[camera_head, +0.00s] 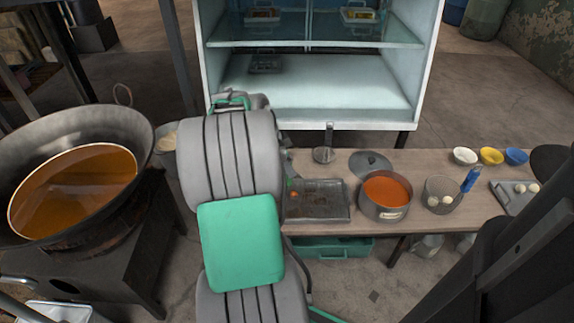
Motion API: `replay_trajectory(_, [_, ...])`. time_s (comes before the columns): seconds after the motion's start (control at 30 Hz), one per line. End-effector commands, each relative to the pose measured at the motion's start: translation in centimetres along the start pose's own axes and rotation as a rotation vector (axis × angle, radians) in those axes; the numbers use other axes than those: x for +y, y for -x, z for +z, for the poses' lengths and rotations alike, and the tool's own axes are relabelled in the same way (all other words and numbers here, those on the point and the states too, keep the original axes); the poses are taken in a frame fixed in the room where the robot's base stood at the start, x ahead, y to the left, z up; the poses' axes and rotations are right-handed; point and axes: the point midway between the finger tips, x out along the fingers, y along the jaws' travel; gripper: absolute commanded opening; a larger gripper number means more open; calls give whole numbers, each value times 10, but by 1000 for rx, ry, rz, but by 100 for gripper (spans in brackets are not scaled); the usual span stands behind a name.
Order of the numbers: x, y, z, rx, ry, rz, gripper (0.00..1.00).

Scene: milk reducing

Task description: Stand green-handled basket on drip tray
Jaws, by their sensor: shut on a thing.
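The drip tray is most likely the dark, shallow rectangular tray (325,206) on the bench, left of the pot. Its left side is partly covered by my grey and green arm. My gripper is not visible; my own arm blocks the view there. No green-handled basket can be made out clearly. Small green and orange bits show at the right edge of my arm, beside the tray, but I cannot tell what they belong to.
A wide pan of brown liquid (75,190) stands left. On the wooden bench (430,158) are a pot of orange liquid (386,191), a blue-handled basket (441,196) with white balls, and small bowls (490,156). A glass cabinet (315,70) stands behind.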

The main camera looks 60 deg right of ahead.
Motion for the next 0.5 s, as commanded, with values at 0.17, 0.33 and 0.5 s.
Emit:
replay_trajectory(0.17, [0, -1, 0, 1, -1, -2, 0])
replay_trajectory(0.33, [0, -4, 1, 1, -1, -2, 0])
replay_trajectory(0.5, [0, -6, 2, 1, -1, -2, 32])
